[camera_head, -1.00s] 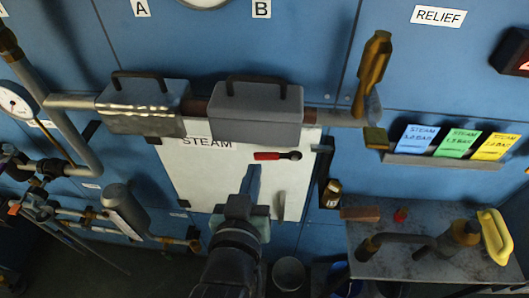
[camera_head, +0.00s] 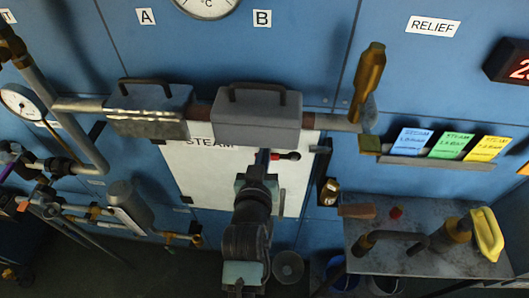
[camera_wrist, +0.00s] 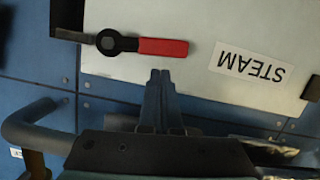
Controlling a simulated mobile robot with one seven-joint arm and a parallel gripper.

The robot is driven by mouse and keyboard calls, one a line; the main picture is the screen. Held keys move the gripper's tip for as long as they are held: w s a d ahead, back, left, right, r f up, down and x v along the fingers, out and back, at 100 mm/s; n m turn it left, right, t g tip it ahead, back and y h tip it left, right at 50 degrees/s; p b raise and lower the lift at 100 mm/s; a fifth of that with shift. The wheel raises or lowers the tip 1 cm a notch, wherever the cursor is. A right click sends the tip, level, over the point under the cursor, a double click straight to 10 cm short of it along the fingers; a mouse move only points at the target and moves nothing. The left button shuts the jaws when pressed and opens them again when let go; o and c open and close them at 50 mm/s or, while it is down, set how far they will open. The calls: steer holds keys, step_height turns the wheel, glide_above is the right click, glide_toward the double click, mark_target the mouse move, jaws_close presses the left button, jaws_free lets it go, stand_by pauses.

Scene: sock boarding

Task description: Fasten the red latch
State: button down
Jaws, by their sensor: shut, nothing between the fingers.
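The red latch (camera_head: 285,156) is on the white STEAM panel (camera_head: 190,178). In the head view, my arm hides most of its red handle, and the dark pivot end shows at the right. In the wrist view, the latch (camera_wrist: 162,47) lies level, with its dark round pivot at the left and the red handle pointing right. My gripper (camera_wrist: 160,75) is shut and empty. Its fingertips are just below the red handle in the wrist view, and I cannot tell whether they touch it. In the head view, my gripper (camera_head: 262,158) is over the panel's upper middle.
Two grey boxes with dark handles (camera_head: 258,115) sit on the pipe just above the panel. A brass-handled lever (camera_head: 368,82) is at their right. A grey bench (camera_head: 430,255) with a valve and yellow object stands at lower right.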

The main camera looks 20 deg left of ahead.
steer(key=shift+f, duration=0.45)
steer(key=shift+f+n+b, duration=0.5)
steer(key=shift+n+b, duration=0.1)
steer(key=shift+b, duration=0.25)
steer(key=w+d+f+n+t+h+b, duration=0.1)
steer(key=d+f+n+t+h+b, duration=0.2)
steer(key=f+n+b, duration=0.4)
steer(key=shift+d+f+n+b, duration=0.45)
steer(key=shift+n+b, duration=2.65)
steer(key=shift+b, duration=0.45)
steer(key=shift+r, duration=0.1)
